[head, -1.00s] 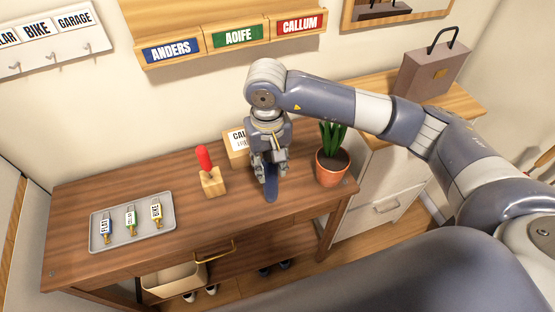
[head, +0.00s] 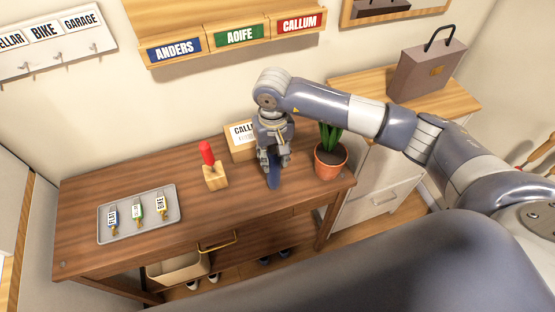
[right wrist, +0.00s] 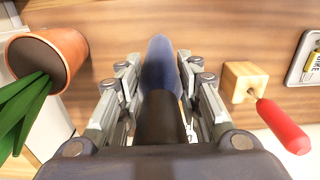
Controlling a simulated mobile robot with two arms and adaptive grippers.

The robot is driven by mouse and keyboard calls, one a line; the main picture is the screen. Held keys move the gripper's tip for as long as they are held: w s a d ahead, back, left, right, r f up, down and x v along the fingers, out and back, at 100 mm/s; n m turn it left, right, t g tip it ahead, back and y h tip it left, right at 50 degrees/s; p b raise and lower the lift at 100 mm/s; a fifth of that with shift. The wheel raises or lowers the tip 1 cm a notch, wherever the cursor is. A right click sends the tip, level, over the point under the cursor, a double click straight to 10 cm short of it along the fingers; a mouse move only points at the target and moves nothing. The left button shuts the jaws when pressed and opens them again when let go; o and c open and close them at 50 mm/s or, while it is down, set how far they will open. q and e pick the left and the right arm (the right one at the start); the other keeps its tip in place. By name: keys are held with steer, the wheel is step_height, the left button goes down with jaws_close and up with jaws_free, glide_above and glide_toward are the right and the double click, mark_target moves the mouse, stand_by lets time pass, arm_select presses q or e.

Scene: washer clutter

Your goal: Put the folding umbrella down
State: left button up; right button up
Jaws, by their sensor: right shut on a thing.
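The folding umbrella (head: 274,176) is blue with a dark handle part. It hangs roughly upright, lower end down, over the right part of the wooden table (head: 130,250). My right gripper (head: 273,160) is shut on it from above. In the right wrist view the umbrella (right wrist: 160,65) runs between the two fingers of my right gripper (right wrist: 160,100). Whether its lower end touches the tabletop I cannot tell. My left gripper is not in view.
A potted plant (head: 330,160) stands close right of the umbrella. A red-handled tool in a wooden block (head: 215,178) is to the left. A grey tray (head: 172,222) with tagged keys lies farther left.

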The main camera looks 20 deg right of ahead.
steer(key=shift+f+b, duration=0.35)
steer(key=shift+b, duration=0.05)
steer(key=o, duration=1)
steer(key=shift+o, duration=0.2)
steer(key=shift+r+p, duration=0.5)
steer(key=shift+p, duration=0.2)
steer(key=r+b, duration=0.1)
steer(key=r, duration=0.2)
steer(key=r+b, duration=0.2)
steer(key=r, duration=0.1)
steer(key=r+b, duration=0.1)
steer(key=r, duration=0.3)
steer(key=shift+d, duration=0.25)
steer(key=shift+r+b, duration=0.3)
steer(key=shift+r, duration=0.4)
steer(key=shift+s, duration=0.1)
